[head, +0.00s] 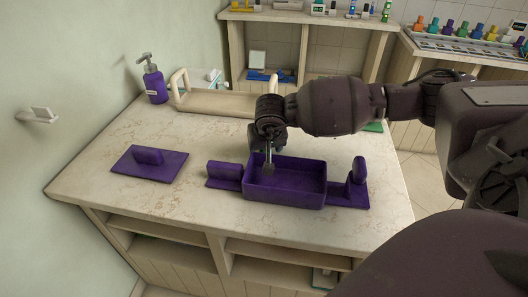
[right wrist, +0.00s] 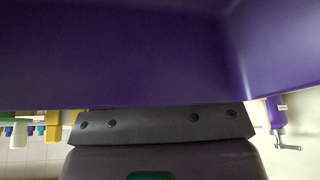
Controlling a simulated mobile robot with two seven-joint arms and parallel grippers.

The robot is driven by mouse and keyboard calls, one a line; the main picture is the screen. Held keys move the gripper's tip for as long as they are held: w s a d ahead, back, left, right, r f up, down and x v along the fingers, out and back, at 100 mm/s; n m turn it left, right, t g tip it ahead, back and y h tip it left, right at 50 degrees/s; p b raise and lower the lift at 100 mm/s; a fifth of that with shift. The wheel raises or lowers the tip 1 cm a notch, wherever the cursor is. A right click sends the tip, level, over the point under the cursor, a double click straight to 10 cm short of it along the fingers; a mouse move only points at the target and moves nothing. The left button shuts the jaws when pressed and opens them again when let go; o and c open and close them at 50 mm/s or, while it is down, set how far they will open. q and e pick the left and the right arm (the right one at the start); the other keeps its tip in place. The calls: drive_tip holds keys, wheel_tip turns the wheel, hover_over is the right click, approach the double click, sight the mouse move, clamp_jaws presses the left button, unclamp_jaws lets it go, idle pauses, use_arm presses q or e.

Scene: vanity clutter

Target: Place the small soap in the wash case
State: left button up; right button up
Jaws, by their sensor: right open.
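The purple wash case (head: 312,197) is an open box near the front of the counter. My right gripper (head: 268,165) is open and points down, its tip within the left part of the case opening. In the right wrist view a purple surface (right wrist: 110,55), likely the case, fills the top, very close to my gripper. Purple blocks rest on the flat purple tray (head: 148,155), on a purple base left of the case (head: 222,168) and upright on a base right of it (head: 357,170). I cannot tell which is the small soap. No soap shows inside the case. My left gripper is not seen.
A purple pump bottle (head: 154,82) stands at the back left, beside a cream frame-like rack (head: 225,103). My right arm crosses over the counter's right side. The counter front (head: 200,220) is clear. Shelves with small bottles stand behind.

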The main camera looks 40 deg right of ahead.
drive_tip(key=shift+r, duration=0.1)
drive_tip(key=c, duration=1.1)
